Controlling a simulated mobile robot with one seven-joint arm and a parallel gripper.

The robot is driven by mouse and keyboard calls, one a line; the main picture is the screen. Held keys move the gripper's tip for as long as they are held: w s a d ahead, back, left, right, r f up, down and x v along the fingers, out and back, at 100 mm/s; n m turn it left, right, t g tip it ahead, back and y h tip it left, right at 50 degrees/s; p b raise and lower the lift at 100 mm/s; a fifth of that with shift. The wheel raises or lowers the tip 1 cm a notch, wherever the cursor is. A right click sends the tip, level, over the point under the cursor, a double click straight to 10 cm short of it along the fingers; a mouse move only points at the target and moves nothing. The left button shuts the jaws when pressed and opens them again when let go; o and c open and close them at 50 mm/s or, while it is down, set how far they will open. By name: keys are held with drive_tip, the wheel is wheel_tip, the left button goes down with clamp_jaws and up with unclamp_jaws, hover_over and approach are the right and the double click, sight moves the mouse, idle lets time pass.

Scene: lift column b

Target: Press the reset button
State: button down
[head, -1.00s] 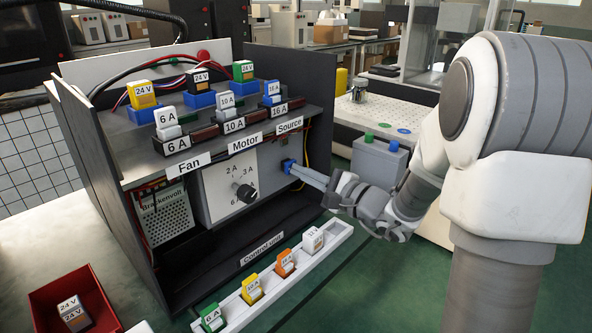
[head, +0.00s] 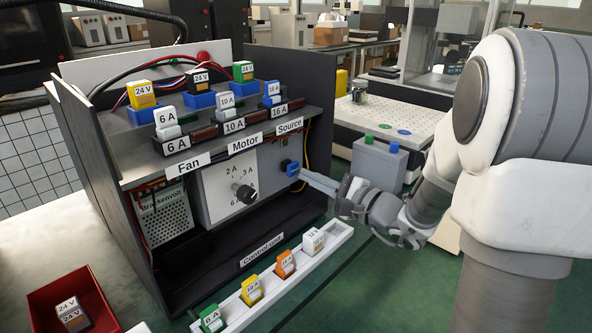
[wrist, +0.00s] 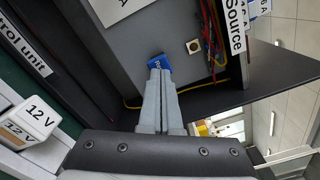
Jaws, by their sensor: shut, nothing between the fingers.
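The blue reset button (head: 290,167) is on the grey front panel, right of the dial and below the "Source" label. It also shows in the wrist view (wrist: 158,62), with partly hidden lettering. My gripper (head: 302,174) points at it from the right, its two long grey fingers shut together and empty. In the wrist view the fingertips (wrist: 160,72) overlap the button's lower edge. In the head view they look just short of it; I cannot tell whether they touch.
The dial (head: 244,192) is left of the button. A white rail (head: 322,246) with several fuse-like blocks lies below, in front of the cabinet. Red and yellow wires (wrist: 213,40) hang beside the button. A red bin (head: 90,285) stands at lower left.

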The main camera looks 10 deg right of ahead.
drive_tip(key=shift+b+v, duration=0.4)
drive_tip(key=shift+v, duration=2.1)
